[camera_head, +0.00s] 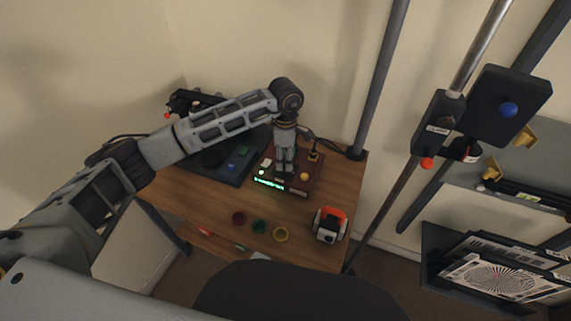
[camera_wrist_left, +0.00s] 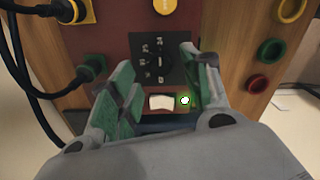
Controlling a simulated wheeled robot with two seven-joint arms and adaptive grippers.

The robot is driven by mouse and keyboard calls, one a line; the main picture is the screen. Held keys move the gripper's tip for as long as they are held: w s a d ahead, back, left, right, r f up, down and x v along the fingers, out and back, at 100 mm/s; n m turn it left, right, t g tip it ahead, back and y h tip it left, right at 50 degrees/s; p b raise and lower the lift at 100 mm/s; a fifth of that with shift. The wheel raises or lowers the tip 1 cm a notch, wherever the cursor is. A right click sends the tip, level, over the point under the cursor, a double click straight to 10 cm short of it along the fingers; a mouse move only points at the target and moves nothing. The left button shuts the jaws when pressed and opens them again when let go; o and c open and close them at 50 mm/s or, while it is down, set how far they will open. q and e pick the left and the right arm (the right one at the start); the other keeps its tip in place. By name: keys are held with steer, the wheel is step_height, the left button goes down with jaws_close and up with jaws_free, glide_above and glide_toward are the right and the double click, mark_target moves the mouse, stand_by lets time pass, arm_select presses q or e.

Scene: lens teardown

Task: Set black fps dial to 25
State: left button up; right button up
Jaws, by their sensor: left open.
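The black fps dial (camera_wrist_left: 160,62) sits on a dark plate with white numbers; 24 and 25 look readable, the others are small. A pale pointer mark shows on it, but I cannot tell which number it is at. The dial belongs to a dark red box (camera_head: 308,186) with a lit green display (camera_head: 269,184); in the head view my gripper hides the dial. My left gripper (camera_head: 285,168) points down over the box. In the left wrist view its green-padded fingers (camera_wrist_left: 155,66) are apart on either side of the dial, with nothing held. My right gripper is not in view.
A white switch (camera_wrist_left: 160,102) and a yellow knob (camera_head: 304,177) are on the box. An orange-white device (camera_head: 330,224) stands right. A dark panel (camera_head: 225,175) is left. Cables (camera_wrist_left: 62,90) run beside the box.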

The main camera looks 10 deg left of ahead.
arm_select(q)
step_height(320, 180, down, 3)
steer(key=shift+r, duration=0.2)
steer(key=shift+f, duration=0.35)
steer(key=shift+c, duration=0.8)
steer(key=c, duration=0.9)
